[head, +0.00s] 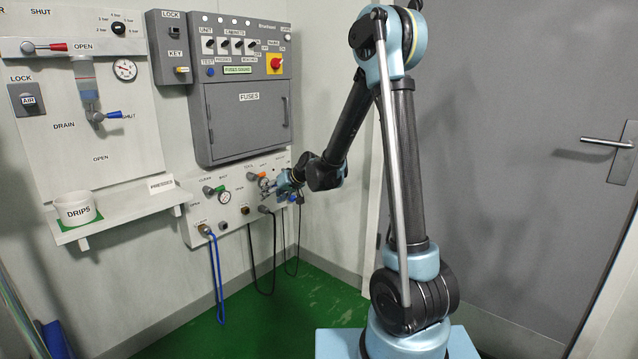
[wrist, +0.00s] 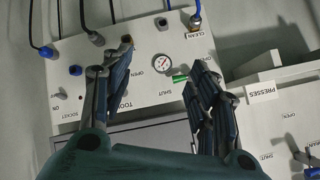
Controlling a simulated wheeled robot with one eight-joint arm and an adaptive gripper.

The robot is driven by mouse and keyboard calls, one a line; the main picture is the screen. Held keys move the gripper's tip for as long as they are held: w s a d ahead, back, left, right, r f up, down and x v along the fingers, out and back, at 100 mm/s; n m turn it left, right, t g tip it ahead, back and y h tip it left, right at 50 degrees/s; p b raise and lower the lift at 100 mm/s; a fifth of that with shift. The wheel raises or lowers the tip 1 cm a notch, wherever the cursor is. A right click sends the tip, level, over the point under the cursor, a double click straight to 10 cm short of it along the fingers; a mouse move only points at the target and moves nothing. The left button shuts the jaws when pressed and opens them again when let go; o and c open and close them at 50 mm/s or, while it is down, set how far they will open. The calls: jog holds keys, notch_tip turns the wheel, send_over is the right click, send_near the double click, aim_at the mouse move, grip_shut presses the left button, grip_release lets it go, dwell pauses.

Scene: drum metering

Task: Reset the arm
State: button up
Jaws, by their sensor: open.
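My arm rises on the right of the head view and bends down to the left. My gripper (head: 272,190) is small in that view, in front of the right half of the low pneumatic-looking panel (head: 234,205). In the wrist view my gripper (wrist: 150,75) is open, its two fingers spread with nothing between them. The same panel (wrist: 140,88) appears upside down behind the fingers, with a round gauge (wrist: 163,65) seen through the gap. Part of the panel's knobs and labels is hidden by the fingers. I cannot tell whether the fingertips touch the panel.
A grey fuse cabinet (head: 247,112) hangs above the panel. Blue (head: 217,275) and black hoses hang below it. To the left, a shelf (head: 120,208) carries a white DRIPS cup (head: 75,209). A grey door (head: 500,150) fills the right. Green floor below is open.

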jog(key=s+d+r+m+g+h, duration=0.1)
jog(key=s+d+r+h, duration=0.1)
jog(key=s+d, duration=0.7)
jog(key=s+d+r+m+h, duration=0.1)
jog(key=s+d+r+h, duration=0.15)
jog(key=s+d, duration=0.65)
jog(key=s+d+f+m+g+h, duration=0.1)
jog(key=s+d+f+h, duration=0.1)
jog(key=s+d, duration=0.7)
jog(key=s+d+f+m+g+h, duration=0.2)
jog(key=s+d+f, duration=0.2)
jog(key=s+d, duration=0.5)
jog(key=s, duration=0.4)
jog(key=shift+d+f, duration=0.3)
jog(key=shift+d, duration=0.1)
jog(key=shift+w+f, duration=0.2)
jog(key=shift+w, duration=0.3)
